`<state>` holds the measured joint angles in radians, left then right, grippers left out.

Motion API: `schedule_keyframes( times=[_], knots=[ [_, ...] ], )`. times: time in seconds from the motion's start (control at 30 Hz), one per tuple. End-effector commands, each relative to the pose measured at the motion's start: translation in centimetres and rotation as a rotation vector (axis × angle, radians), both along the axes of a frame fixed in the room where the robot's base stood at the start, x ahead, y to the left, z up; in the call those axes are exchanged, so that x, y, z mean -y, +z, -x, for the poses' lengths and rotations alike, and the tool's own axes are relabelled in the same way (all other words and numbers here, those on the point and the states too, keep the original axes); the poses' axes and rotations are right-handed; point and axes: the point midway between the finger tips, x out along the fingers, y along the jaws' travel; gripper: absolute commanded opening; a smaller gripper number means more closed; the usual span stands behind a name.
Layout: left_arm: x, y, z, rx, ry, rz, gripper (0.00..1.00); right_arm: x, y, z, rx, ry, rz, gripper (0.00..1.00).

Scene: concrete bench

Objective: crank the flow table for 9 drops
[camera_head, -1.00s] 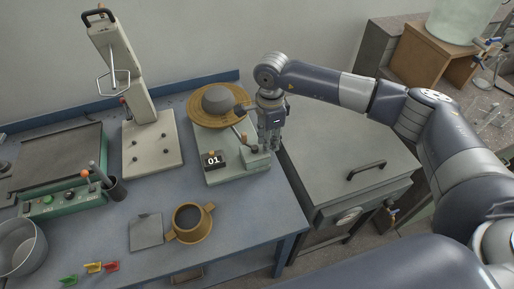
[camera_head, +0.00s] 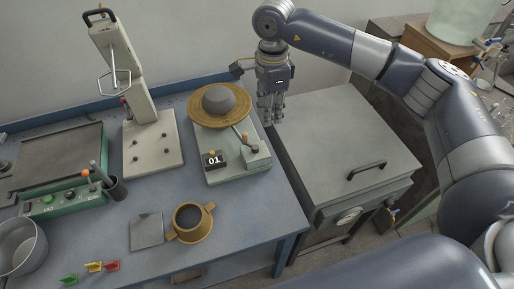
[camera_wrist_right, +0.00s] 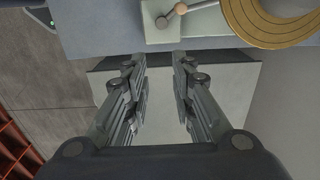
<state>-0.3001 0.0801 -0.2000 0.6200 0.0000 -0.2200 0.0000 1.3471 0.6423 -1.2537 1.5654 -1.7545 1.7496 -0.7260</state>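The flow table (camera_head: 231,171) stands at the right end of the blue bench, with a round brass top (camera_head: 222,118) and a grey mound (camera_head: 218,99) on it. Its counter (camera_head: 213,160) reads 01. The crank (camera_head: 242,138) with its wooden knob is on its right side; in the right wrist view the crank knob (camera_wrist_right: 181,9) shows at the top. My right gripper (camera_head: 271,118) is above and right of the flow table, apart from the crank. In the right wrist view its fingers (camera_wrist_right: 160,80) are spread with nothing between them. My left gripper is not in view.
A grey metal cabinet (camera_head: 342,135) with a handle stands right of the bench. A beige stand (camera_head: 153,147) is left of the flow table. A brass mould (camera_head: 191,223) and a grey plate (camera_head: 147,230) lie in front. A pot (camera_head: 20,247) is at the left.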

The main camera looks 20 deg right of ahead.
Motion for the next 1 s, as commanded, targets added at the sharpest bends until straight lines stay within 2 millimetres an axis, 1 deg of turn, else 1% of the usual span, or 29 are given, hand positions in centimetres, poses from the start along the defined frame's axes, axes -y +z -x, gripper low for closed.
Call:
schedule_keyframes(
  times=[0.17,0.73,0.83,1.0],
  knots=[
    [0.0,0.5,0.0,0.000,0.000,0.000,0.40,0.0,1.3,0.0,0.000,0.001,0.000,0.23],
    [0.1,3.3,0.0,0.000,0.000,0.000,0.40,0.0,6.9,0.0,0.001,0.000,-0.001,0.23],
    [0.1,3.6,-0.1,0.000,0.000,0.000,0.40,0.0,7.5,0.0,0.001,0.000,-0.001,0.23],
    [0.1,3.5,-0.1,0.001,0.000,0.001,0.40,0.0,7.5,0.0,0.000,0.000,-0.001,0.23]
  ],
)
